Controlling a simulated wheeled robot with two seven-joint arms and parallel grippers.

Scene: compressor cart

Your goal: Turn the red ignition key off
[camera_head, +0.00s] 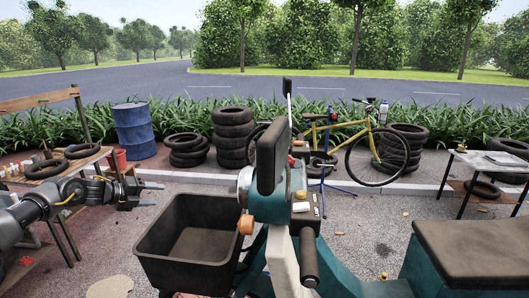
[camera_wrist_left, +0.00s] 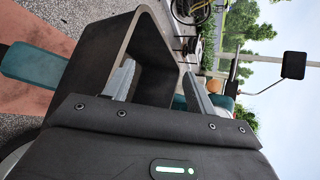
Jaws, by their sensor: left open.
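The teal vehicle (camera_head: 268,208) stands in the middle of the head view, with a dark handlebar grip (camera_head: 309,258) and a small dark panel (camera_head: 306,218) carrying pale switches. I cannot make out the red ignition key for certain in either view. My left gripper (camera_head: 158,195) reaches in from the left, open and empty, its fingers pointing right. It is left of the vehicle and apart from the panel. In the left wrist view its two grey fingers (camera_wrist_left: 159,69) are spread with nothing between them. My right gripper is not in view.
A dark open bin (camera_head: 152,254) at the vehicle's front lies between my left gripper and the panel; its rim also shows in the left wrist view (camera_wrist_left: 128,30). A black mirror (camera_head: 271,160) rises above. An orange lamp (camera_head: 246,224) is beside the bin. A wooden bench (camera_head: 88,157) stands left.

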